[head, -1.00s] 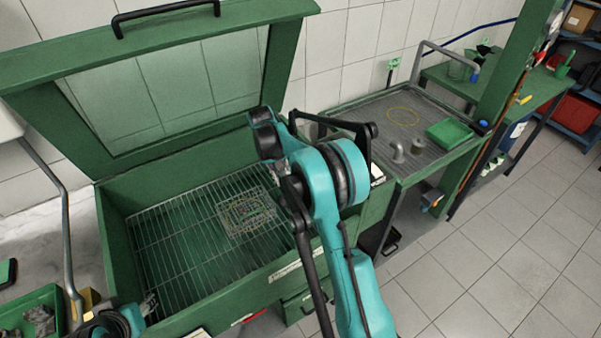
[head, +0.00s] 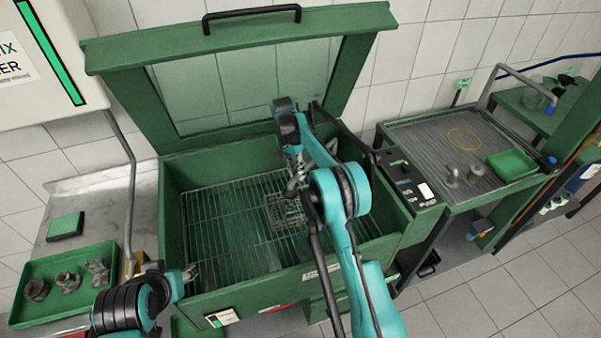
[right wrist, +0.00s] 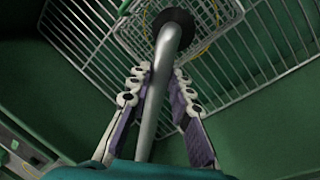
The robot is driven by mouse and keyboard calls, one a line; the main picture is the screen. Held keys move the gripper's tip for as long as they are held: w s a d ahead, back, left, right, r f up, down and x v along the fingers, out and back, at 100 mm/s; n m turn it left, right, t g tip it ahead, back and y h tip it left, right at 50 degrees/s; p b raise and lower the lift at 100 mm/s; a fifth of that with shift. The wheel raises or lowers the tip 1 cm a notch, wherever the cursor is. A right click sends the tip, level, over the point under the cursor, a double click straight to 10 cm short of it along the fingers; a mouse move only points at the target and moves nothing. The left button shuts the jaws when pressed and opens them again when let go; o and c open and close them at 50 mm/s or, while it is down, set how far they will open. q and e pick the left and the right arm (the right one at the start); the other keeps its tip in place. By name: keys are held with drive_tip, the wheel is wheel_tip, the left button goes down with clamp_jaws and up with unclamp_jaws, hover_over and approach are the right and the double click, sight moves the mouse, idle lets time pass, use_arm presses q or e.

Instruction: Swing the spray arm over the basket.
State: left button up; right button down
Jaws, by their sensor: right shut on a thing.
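The spray arm, a grey metal tube (right wrist: 155,100), runs between the fingers of my right gripper (right wrist: 158,85) in the right wrist view. It ends in a dark round head. In the head view my right gripper (head: 294,168) is shut on it inside the open green washer. The small wire basket (head: 273,215) stands on the washer's rack, partly hidden by my right arm. In the right wrist view the tube's dark head overlaps the basket (right wrist: 222,14). My left gripper (head: 190,272) shows small at the washer's front left corner; its jaw opening is unclear.
The washer's lid (head: 240,22) stands open at the back. A green tray (head: 30,311) with metal parts lies on the left bench. A drain table (head: 425,135) with a green tray (head: 512,164) stands at the right. The rack's left half (head: 215,230) is clear.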

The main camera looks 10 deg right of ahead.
drive_tip(key=shift+w+r, duration=0.1)
drive_tip(key=shift+w, duration=0.05)
drive_tip(key=c, duration=1.4)
unclamp_jaws()
drive_tip(key=shift+a, duration=0.1)
drive_tip(key=shift+c, duration=0.2)
drive_tip(key=shift+o, duration=0.4)
drive_tip(key=shift+w, duration=0.1)
wheel_tip(320, 180, up, 10)
